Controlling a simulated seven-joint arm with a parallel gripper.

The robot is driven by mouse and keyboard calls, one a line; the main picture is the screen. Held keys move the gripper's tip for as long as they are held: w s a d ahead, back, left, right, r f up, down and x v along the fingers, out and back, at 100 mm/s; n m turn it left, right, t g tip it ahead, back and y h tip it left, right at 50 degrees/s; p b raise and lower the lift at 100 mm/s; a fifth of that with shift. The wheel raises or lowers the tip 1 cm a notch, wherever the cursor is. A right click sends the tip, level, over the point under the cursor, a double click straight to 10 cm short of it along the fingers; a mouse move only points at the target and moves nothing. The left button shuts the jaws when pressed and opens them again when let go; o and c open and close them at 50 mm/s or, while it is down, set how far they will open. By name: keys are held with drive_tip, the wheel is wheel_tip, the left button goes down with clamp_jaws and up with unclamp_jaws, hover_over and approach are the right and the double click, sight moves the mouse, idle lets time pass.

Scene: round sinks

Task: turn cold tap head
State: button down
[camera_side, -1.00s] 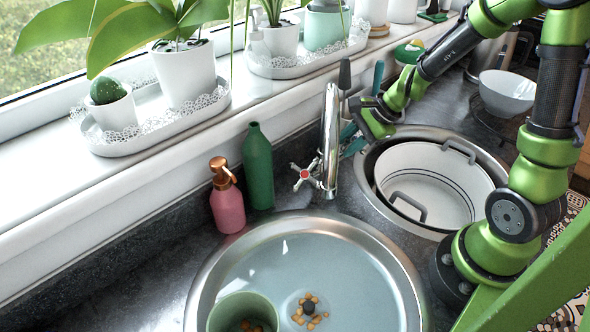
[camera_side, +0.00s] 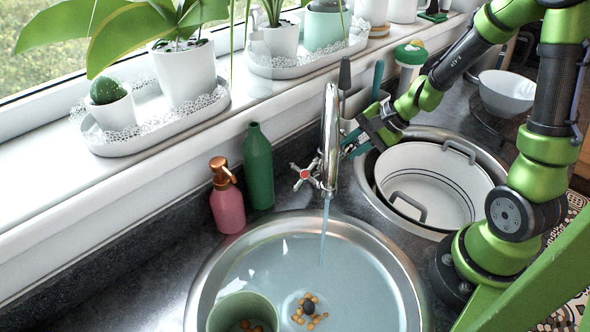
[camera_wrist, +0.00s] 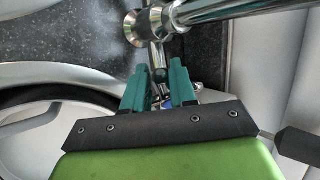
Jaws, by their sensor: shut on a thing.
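The chrome tap (camera_side: 330,135) stands upright behind the near sink. A red-centred cross-shaped tap head (camera_side: 304,176) is on its left side. A thin stream of water (camera_side: 323,232) runs from the spout into the near sink. My gripper (camera_side: 350,146) is at the tap's right side. In the wrist view its teal fingers (camera_wrist: 160,82) are closed around the cold tap head (camera_wrist: 167,102), a small metal part with a bit of blue showing. Most of that head is hidden by the fingers, and it is hidden in the side view.
The near sink (camera_side: 208,268) holds water, a green bowl (camera_side: 246,300) and small orange pieces by the drain. A pink soap bottle (camera_side: 227,200) and green bottle (camera_side: 257,165) stand left of the tap. A white pot (camera_side: 432,172) sits in the far sink.

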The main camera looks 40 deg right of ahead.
drive_tip(key=c, duration=0.9)
unclamp_jaws()
drive_tip(key=shift+c, duration=0.2)
drive_tip(key=v, duration=1.6)
drive_tip(key=shift+s+d+r, duration=0.15)
drive_tip(key=shift+s+r, duration=0.1)
drive_tip(key=shift+s, duration=0.1)
drive_tip(key=s+a+r+n+h, duration=0.2)
drive_tip(key=a+r+n, duration=0.2)
drive_tip(key=a+n, duration=0.8)
drive_tip(key=shift+s+a+t, duration=0.25)
drive_tip(key=shift+a+t, duration=0.05)
drive_tip(key=shift+a, duration=0.65)
